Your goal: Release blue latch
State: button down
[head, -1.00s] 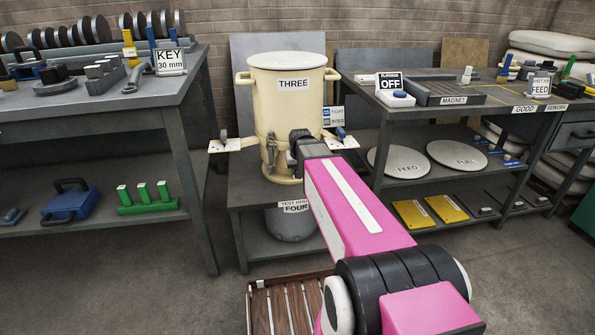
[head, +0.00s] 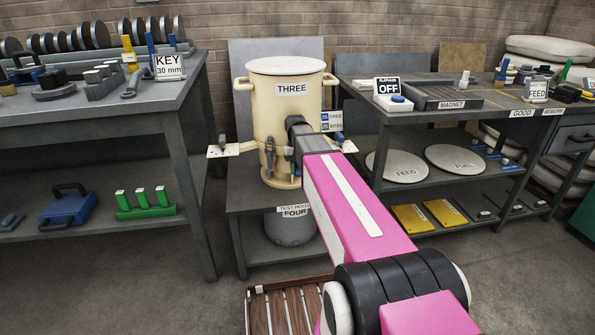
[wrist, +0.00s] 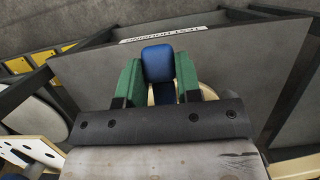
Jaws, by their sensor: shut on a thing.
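A cream pot (head: 288,100) marked THREE stands on a low dark stand. In the wrist view a blue latch handle (wrist: 158,62) sits between the green fingertips of my gripper (wrist: 158,80), which is shut on it. The head view hides the fingertips and the held latch behind my wrist and pink arm. A small tag (head: 332,121) at the pot's right side appears to read FREE above BITES. A pale side plate (head: 232,149) with a dark handle sticks out to the left, and the end of another (head: 347,146) shows to the right.
Benches stand close on both sides: the left (head: 80,118) holds tools, the right (head: 440,112) a magnet bar and an OFF sign (head: 389,86). A slatted wooden pallet (head: 285,308) lies on the floor ahead.

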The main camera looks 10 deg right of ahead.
dwell(0.4)
jog(key=c, duration=0.8)
grip_release()
jog(key=shift+r, duration=0.1)
notch_tip(320, 180, up, 4)
jog(key=shift+r, duration=0.1)
jog(key=s+a+r, duration=0.6)
jog(key=a, duration=0.4)
jog(key=shift+r, duration=0.35)
